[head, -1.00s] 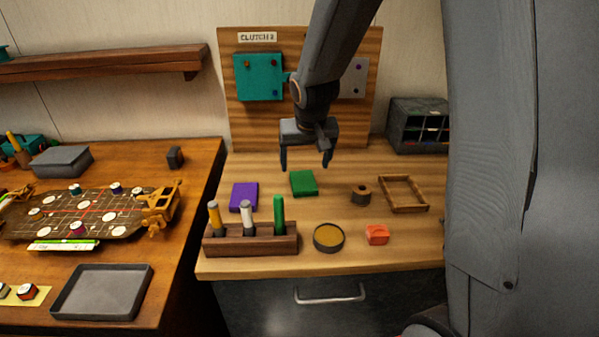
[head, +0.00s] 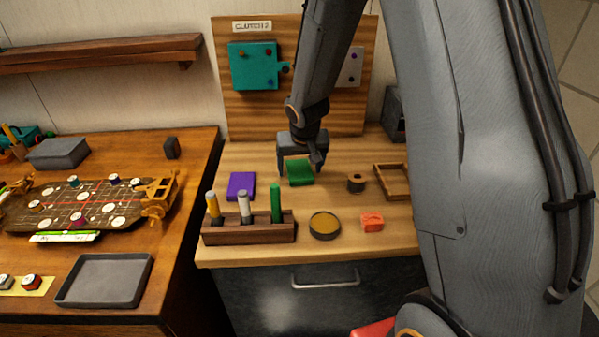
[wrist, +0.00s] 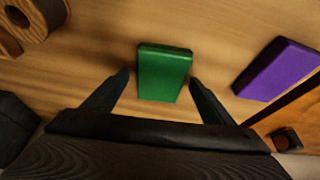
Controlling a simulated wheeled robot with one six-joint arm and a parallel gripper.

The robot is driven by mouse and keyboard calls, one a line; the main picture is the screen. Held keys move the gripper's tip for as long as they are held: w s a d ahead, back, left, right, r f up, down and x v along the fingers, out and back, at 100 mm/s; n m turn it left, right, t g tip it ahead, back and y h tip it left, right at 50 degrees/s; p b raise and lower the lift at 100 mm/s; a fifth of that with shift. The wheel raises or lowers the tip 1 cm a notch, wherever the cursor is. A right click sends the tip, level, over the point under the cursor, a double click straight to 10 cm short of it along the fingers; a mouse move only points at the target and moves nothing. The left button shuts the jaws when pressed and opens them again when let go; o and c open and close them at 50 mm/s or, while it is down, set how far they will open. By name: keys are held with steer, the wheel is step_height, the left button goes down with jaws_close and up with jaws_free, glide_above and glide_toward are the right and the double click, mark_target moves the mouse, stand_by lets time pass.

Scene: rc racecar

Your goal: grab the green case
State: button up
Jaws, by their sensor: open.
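The green case (head: 300,174) lies flat on the light wooden workbench, toward its back half. In the wrist view the green case (wrist: 164,72) sits ahead of and partly between my two fingertips. My gripper (head: 297,170) is low over the bench at the case, its fingers partly hidden by the case or the arm in the head view. In the wrist view my gripper (wrist: 157,78) is open, one dark finger on each side of the case, with a small gap visible on both sides.
A purple case (head: 241,186) lies to the left. A spool (head: 356,182) and a wooden frame (head: 392,181) lie to the right. A rack with upright markers (head: 249,228), a round tin (head: 325,225) and an orange block (head: 372,221) stand in front.

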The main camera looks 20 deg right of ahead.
steer(key=c, duration=1.2)
